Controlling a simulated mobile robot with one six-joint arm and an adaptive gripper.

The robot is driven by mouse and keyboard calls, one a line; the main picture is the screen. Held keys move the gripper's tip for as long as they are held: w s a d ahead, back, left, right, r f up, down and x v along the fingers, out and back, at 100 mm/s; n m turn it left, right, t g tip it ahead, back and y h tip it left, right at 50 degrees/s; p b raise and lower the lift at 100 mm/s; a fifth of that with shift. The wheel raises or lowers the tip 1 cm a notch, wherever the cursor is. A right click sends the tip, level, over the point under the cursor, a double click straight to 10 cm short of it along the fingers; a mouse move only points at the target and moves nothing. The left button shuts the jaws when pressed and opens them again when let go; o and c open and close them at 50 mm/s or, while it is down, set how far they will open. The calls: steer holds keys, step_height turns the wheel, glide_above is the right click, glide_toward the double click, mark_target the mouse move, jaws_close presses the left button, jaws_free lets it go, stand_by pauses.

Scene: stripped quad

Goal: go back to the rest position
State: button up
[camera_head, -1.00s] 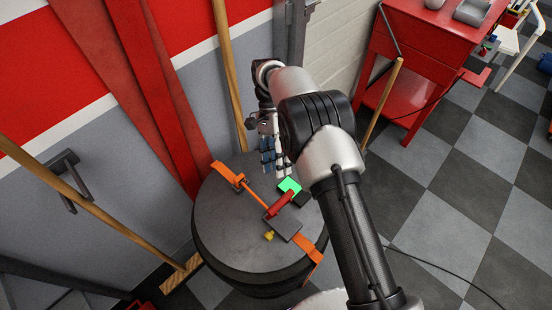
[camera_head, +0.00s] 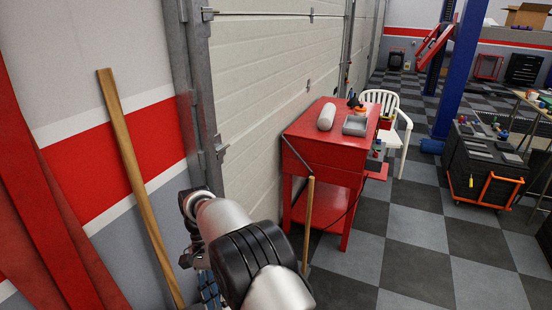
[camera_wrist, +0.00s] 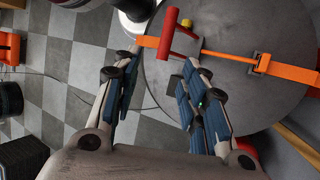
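My gripper (camera_wrist: 161,70) is open in the wrist view, its two blue-padded fingers spread with nothing between the pads. It points toward a round dark grey drum top (camera_wrist: 262,28) that lies beyond the fingertips. On the drum top are a red handle-shaped piece (camera_wrist: 171,36), an orange strap (camera_wrist: 285,70) and a small yellow piece (camera_wrist: 187,22). In the head view my gripper (camera_head: 208,288) shows only in part at the bottom, left of my arm's wrist. The drum is out of the head view.
A red workbench (camera_head: 325,150) stands ahead beside the pale panelled door, with a wooden pole (camera_head: 308,225) before it. A white chair (camera_head: 395,115), a blue post (camera_head: 452,75) and a black cart (camera_head: 480,165) are further right. Checkered floor (camera_head: 400,245) between them is clear.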

steer(key=s+d+r+n+t+y, duration=0.1)
steer(key=s+d+r+t+y, duration=0.15)
steer(key=d+r, duration=0.75)
steer(key=s+d+r+n+t+y, duration=0.1)
steer(key=d+r+n+t, duration=0.15)
steer(key=d+r, duration=0.7)
steer(key=s+d+n+t, duration=0.2)
steer(key=s+d+t, duration=0.3)
steer(key=s+d, duration=0.5)
steer(key=s, duration=0.6)
steer(key=shift+s+r+t, duration=0.3)
steer(key=shift+t, duration=0.1)
steer(key=shift+h, duration=0.25)
